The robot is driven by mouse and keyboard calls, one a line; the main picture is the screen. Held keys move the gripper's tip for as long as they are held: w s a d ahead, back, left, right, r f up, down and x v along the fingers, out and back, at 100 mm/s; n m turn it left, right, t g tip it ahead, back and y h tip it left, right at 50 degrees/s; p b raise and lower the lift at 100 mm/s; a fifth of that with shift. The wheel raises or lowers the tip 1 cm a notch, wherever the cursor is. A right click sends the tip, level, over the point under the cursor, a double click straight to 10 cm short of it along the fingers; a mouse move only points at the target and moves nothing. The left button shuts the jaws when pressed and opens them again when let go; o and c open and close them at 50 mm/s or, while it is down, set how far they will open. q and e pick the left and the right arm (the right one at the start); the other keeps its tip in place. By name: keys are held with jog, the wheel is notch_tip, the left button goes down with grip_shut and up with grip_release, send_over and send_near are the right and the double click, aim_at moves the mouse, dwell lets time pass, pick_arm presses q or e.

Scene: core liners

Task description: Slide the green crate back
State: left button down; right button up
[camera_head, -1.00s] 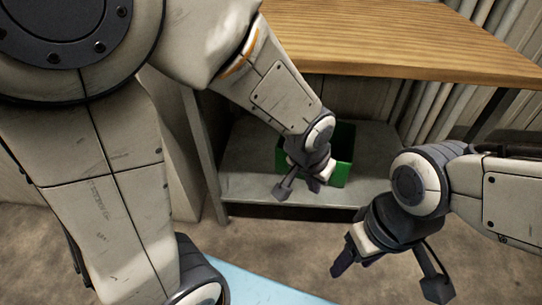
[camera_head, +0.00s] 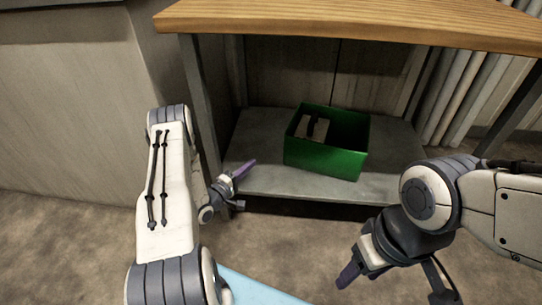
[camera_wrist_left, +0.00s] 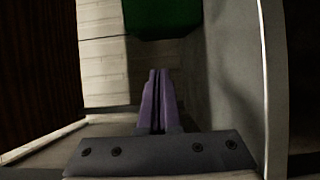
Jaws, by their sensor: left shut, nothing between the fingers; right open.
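The green crate (camera_head: 325,160) stands upright on the grey lower shelf (camera_head: 245,180) under a wooden top. Its front is close to the shelf's front edge. My left gripper (camera_head: 246,168) is shut and empty at the front left edge of the shelf, left of the crate and apart from it. In the left wrist view, its purple fingers (camera_wrist_left: 160,100) are together, and the green crate (camera_wrist_left: 162,18) shows at the top, ahead of them. My right gripper (camera_head: 350,274) is open and empty in front of the shelf, low and to the right.
The wooden top (camera_head: 350,25) overhangs the shelf. A grey upright post (camera_head: 205,110) stands at the shelf's left. Pale items (camera_head: 313,127) are inside the crate. Bare shelf lies on both sides of the crate. A light blue surface (camera_head: 262,288) is at the bottom.

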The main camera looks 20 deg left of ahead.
pick_arm(q)
jog(key=b+x, duration=0.5)
jog(key=x, duration=0.4)
jog(key=shift+w+f, duration=0.2)
jog(key=shift+w, duration=0.05)
jog(key=w+d+b, duration=0.2)
jog(key=shift+d, duration=0.4)
jog(key=shift+w+d+r, duration=0.2)
jog(key=shift+d, duration=0.15)
